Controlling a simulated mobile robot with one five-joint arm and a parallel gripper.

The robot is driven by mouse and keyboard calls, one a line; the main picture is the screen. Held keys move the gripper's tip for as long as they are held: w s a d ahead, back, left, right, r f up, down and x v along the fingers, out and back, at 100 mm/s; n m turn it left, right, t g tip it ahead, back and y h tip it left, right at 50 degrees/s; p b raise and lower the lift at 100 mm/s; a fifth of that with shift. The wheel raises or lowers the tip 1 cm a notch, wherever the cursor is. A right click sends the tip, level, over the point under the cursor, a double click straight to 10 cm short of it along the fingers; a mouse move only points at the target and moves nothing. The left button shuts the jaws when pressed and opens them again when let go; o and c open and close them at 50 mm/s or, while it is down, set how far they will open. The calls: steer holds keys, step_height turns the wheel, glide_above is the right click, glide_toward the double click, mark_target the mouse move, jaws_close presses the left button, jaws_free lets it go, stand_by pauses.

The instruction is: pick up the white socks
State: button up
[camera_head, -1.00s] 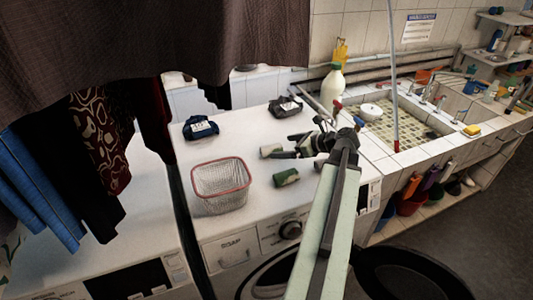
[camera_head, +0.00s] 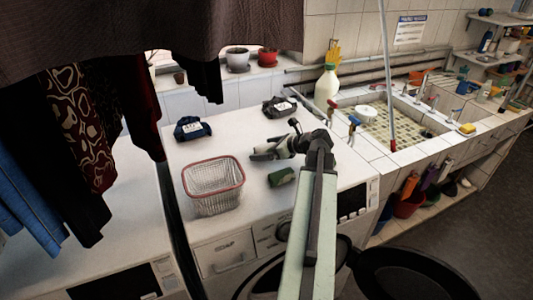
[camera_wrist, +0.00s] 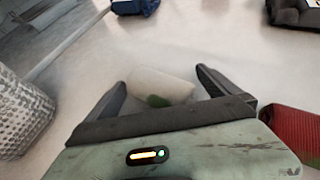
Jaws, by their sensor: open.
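A white rolled bundle with a green patch, which looks like the white socks (camera_wrist: 162,84), lies on the white machine top in the wrist view. It sits between the two dark fingers of my gripper (camera_wrist: 165,88), near their tips. The fingers are apart, with one on each side of it; I cannot tell if they touch it.
A wire basket with a red rim (camera_head: 213,187) stands left of my gripper. A green roll (camera_head: 281,177) lies close in front. A dark blue bundle (camera_head: 192,129) and a black bundle (camera_head: 279,106) lie farther back. A red object (camera_wrist: 292,132) is at the wrist view's right.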

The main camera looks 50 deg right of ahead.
mark_target(266, 144)
steer(key=shift+s+r, duration=0.1)
steer(key=c, duration=1.2)
step_height(266, 144, up, 10)
steer(key=p, duration=1)
steer(key=shift+r, duration=0.15)
